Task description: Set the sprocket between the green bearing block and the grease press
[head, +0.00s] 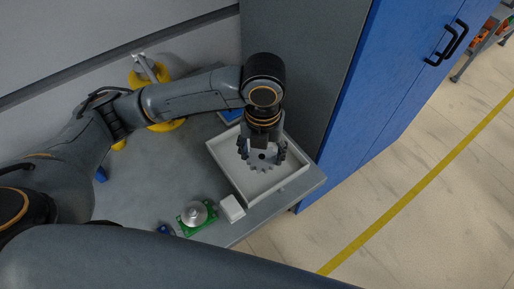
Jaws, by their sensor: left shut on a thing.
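My left gripper (262,151) points down over a white tray and is shut on the grey toothed sprocket (260,163). The sprocket is inside the tray's outline; I cannot tell whether it touches the tray floor. The green bearing block (184,226) shows as a green base with a silver domed part on it, near the table's front edge. I cannot clearly identify the grease press; a yellow item with a pale lever (146,70) stands at the back by the wall, partly hidden behind my left arm. My right gripper is not in view.
The white tray (222,161) sits at the table's right end beside a blue cabinet (385,85). A small white block (232,208) stands just right of the green block, and a small blue item (165,229) lies left of it. The grey table's (150,185) middle is clear.

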